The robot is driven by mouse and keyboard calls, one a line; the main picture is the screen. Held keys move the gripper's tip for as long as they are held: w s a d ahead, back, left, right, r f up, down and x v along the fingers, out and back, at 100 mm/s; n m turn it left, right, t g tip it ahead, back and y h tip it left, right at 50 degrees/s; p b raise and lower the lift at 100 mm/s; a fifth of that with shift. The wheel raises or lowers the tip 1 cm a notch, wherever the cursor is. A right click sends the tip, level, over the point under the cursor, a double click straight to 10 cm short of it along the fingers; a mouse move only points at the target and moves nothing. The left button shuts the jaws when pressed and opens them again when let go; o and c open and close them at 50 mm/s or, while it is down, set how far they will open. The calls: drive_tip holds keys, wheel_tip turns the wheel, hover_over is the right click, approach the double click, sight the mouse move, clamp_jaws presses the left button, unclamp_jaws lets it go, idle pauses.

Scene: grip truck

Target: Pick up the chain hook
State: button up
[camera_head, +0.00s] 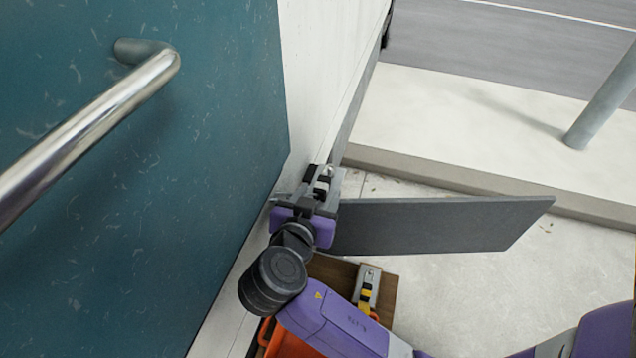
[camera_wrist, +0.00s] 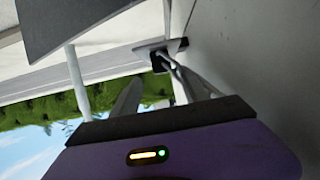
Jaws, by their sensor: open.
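My gripper (camera_head: 323,183) is beside the pale truck side, just past the teal door's edge, with its jaws open. In the wrist view its two grey fingers (camera_wrist: 160,92) stand apart. A small dark piece with a shiny metal part, likely the chain hook (camera_wrist: 163,60), shows beyond and between the fingers, close to the pale wall. I cannot tell whether a finger touches it. In the head view the gripper and wrist mostly cover this spot, and the hook cannot be made out clearly.
The teal door (camera_head: 150,200) with its steel handle (camera_head: 90,130) fills the left. A dark grey panel (camera_head: 430,225) juts out right of my gripper. Below are an orange container (camera_head: 290,345) and a brown board (camera_head: 335,272) with a yellow-black striped piece (camera_head: 366,290). A grey post (camera_head: 605,95) stands upper right.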

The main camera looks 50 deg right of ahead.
sight(322, 186)
drive_tip(key=shift+w+a+f+p+x, duration=0.1)
drive_tip(key=shift+p+x, duration=0.15)
drive_tip(key=shift+x, duration=0.8)
drive_tip(key=shift+w+a+f+p+x, duration=0.1)
drive_tip(key=shift+f+p+x, duration=0.1)
drive_tip(key=shift+x, duration=0.85)
drive_tip(key=shift+a+f+p+x, duration=0.1)
drive_tip(key=shift+p+x, duration=0.15)
drive_tip(key=shift+x, duration=0.75)
drive_tip(key=shift+r, duration=0.1)
clamp_jaws()
